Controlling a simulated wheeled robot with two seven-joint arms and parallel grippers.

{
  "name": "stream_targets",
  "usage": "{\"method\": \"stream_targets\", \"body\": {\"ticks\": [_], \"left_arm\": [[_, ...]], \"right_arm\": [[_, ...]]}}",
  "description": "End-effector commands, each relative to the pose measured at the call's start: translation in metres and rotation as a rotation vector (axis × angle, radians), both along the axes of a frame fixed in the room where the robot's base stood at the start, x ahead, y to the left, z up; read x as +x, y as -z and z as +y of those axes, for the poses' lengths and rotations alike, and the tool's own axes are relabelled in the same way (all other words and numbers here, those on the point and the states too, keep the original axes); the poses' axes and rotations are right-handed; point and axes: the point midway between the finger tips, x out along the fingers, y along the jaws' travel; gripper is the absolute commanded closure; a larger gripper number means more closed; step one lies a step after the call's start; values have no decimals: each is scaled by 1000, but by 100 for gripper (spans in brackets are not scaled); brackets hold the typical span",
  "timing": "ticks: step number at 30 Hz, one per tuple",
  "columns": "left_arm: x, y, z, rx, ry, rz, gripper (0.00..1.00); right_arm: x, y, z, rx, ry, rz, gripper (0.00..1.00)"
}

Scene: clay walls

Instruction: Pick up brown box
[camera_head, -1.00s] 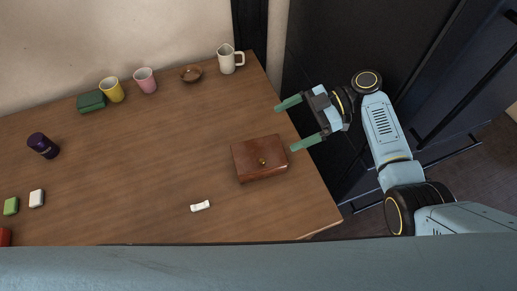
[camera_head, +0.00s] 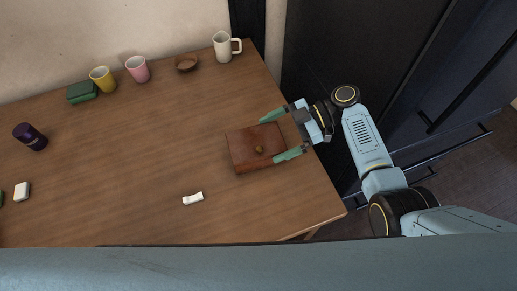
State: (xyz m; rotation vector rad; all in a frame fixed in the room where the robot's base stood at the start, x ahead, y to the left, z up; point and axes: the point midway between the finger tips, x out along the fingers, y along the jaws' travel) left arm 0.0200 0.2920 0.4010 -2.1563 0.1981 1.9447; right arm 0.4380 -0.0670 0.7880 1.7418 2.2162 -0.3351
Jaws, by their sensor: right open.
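The brown box (camera_head: 245,148) sits on the wooden table near its right edge. It is a flat reddish-brown box with a small brass-coloured clasp. My right gripper (camera_head: 268,137) is open, with its two green fingers pointing left at the box. The near finger overlaps the box's right front part in the picture, and the far finger is beside its back right corner. I cannot tell whether the fingers touch it. My left gripper is out of view.
A small white object (camera_head: 193,198) lies in front of the box. A white mug (camera_head: 223,47), brown bowl (camera_head: 186,63), pink cup (camera_head: 137,69), yellow cup (camera_head: 103,79) and green box (camera_head: 82,92) line the back. A purple can (camera_head: 30,136) is at left. The table middle is clear.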

Motion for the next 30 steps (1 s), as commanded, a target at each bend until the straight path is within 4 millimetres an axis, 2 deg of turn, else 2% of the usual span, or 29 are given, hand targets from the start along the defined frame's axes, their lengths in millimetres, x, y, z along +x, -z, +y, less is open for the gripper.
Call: {"method": "stream_targets", "body": {"ticks": [3, 6, 12, 14, 21, 30], "left_arm": [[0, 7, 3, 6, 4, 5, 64], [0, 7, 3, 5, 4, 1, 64], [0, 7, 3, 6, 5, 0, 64], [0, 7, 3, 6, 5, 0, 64], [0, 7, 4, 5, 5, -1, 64], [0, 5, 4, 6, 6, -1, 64]], "right_arm": [[-5, 13, 19, 3, -3, 1, 0], [-7, 17, 28, 2, -2, 1, 0], [-7, 18, 29, 0, 0, 0, 0], [-7, 18, 29, 0, -1, 0, 5], [-7, 18, 29, 0, -1, 0, 37], [-7, 14, 29, 1, -1, -2, 39]]}}
